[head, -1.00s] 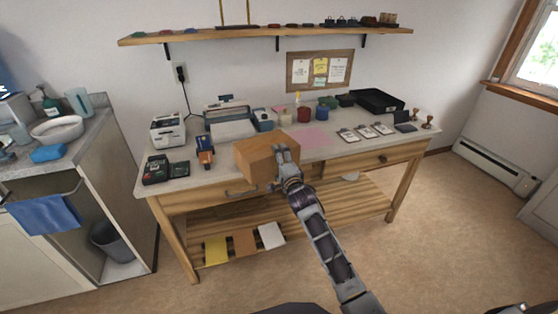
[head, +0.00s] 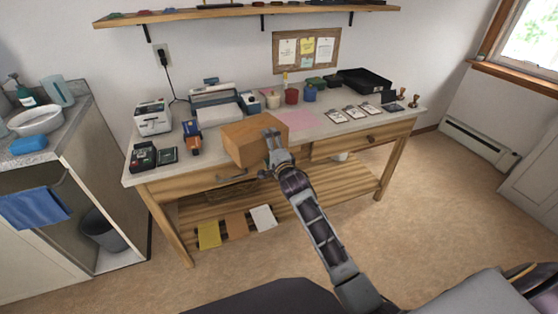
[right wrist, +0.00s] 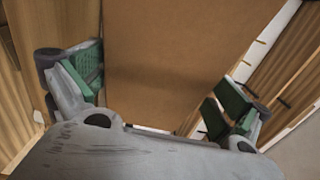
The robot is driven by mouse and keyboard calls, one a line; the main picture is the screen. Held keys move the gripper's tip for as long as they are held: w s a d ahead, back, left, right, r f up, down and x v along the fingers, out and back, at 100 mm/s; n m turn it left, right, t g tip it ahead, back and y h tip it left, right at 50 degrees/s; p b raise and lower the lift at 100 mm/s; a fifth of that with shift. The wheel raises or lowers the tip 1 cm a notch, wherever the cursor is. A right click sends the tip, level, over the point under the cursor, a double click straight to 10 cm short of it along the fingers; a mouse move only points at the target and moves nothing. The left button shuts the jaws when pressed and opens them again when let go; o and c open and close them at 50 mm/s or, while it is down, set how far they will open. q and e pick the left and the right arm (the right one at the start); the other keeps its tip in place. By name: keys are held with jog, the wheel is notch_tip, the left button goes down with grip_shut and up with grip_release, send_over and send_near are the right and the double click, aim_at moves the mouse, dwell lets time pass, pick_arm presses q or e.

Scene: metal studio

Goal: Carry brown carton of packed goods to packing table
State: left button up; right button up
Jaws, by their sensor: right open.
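The brown carton (head: 249,143) is at the front edge of the packing table (head: 205,174), left of the pink sheet. It looks upright, and its near bottom edge reaches about the table's front edge. My right gripper (head: 274,150) is at the carton's near right side in the head view. In the right wrist view, the carton (right wrist: 180,50) fills the middle between the two green-padded fingers of the open gripper (right wrist: 160,95). Gaps show beside the right finger; contact at the left finger is unclear. My left gripper is not in view.
A label printer (head: 153,117), a black device (head: 143,156) and an orange-blue tool (head: 192,138) stand left of the carton. The pink sheet (head: 298,120) lies right of it, with clipboards (head: 353,112) beyond. A wall shelf (head: 250,13) hangs above. Floor at right is clear.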

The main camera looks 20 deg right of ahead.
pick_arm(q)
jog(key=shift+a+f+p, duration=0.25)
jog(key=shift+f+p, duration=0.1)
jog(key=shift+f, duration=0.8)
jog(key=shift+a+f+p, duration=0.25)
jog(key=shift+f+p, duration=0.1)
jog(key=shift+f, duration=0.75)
pick_arm(e)
jog(key=s, duration=1)
jog(key=shift+d, duration=0.2)
jog(key=s+a+f+n+g, duration=0.1)
jog(key=s+f+n+g, duration=0.35)
jog(key=f, duration=0.85)
jog(key=s+a+f+n+g, duration=0.1)
jog(key=s+f+n+g, duration=0.4)
jog(key=f, duration=0.8)
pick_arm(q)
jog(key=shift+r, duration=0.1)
pick_arm(e)
jog(key=s+f+n+g, duration=0.3)
jog(key=s+f+n, duration=0.2)
jog(key=s+f, duration=0.3)
jog(key=s+f+n+g, duration=0.3)
jog(key=s+f+n, duration=0.2)
jog(key=s+f, duration=0.4)
jog(key=s, duration=0.5)
jog(key=shift+s+d+f, duration=0.15)
jog(key=shift+s+f, duration=0.05)
jog(key=shift+s, duration=0.2)
